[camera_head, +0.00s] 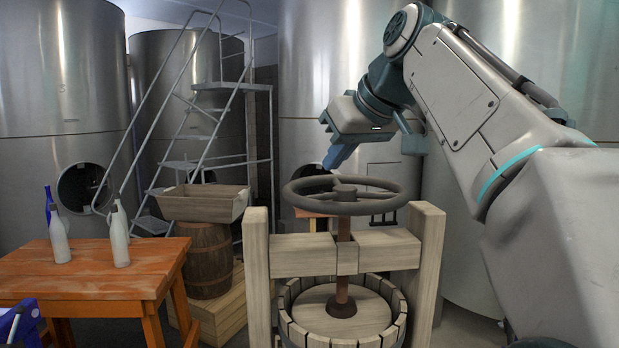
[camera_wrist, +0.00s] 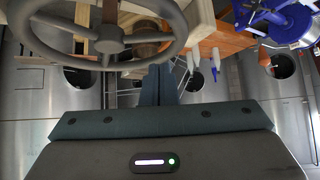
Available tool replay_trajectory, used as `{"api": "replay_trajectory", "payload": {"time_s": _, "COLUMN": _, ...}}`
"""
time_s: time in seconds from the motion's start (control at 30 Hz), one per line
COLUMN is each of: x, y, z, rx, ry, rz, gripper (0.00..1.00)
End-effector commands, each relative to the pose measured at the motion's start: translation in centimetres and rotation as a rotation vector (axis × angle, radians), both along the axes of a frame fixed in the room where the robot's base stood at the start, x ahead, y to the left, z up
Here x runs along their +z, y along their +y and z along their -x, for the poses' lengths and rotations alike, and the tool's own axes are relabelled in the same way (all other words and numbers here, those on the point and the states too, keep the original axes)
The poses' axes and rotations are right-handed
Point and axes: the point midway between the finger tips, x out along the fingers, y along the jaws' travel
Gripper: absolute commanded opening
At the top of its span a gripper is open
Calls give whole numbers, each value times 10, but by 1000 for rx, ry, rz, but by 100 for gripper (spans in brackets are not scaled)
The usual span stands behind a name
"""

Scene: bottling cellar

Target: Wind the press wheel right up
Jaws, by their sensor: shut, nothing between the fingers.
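The press wheel (camera_head: 385,200) is a dark spoked handwheel on top of a rusty screw (camera_head: 342,262), above the press's pale wooden crossbeam (camera_head: 285,256). A round wooden plate (camera_head: 372,308) sits at the screw's foot inside the slatted basket (camera_head: 289,313). My gripper (camera_head: 331,165) is shut and empty, just above the wheel's far rim, its fingers slanting down. In the wrist view the wheel (camera_wrist: 178,18) fills the upper left, and my shut fingers (camera_wrist: 158,72) point towards its rim. I cannot tell whether they touch it.
An orange table (camera_head: 85,268) with white bottles (camera_head: 119,238) and a blue bottle (camera_head: 48,205) stands left. A wooden trough (camera_head: 203,205) rests on a barrel (camera_head: 208,255) behind. Steel tanks and a metal staircase (camera_head: 215,120) fill the back. A blue device (camera_wrist: 288,22) shows in the wrist view.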

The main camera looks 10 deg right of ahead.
Motion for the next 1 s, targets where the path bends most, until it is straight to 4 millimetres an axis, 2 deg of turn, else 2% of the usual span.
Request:
{"api": "replay_trajectory", "payload": {"time_s": 0.17, "x": 3, "y": 9, "z": -3, "rx": 21, "ry": -18, "rz": 1, "gripper": 0}}
{"api": "replay_trajectory", "payload": {"time_s": 0.27, "x": -8, "y": 14, "z": -8, "rx": 20, "ry": -17, "rz": 2, "gripper": 0}}
{"api": "replay_trajectory", "payload": {"time_s": 0.5, "x": -40, "y": 24, "z": -40, "rx": 7, "ry": -16, "rz": 1, "gripper": 0}}
{"api": "replay_trajectory", "payload": {"time_s": 0.7, "x": -56, "y": 34, "z": -53, "rx": 8, "ry": -17, "rz": 1, "gripper": 0}}
{"api": "replay_trajectory", "payload": {"time_s": 1.0, "x": -61, "y": 36, "z": -57, "rx": 8, "ry": -19, "rz": 1, "gripper": 0}}
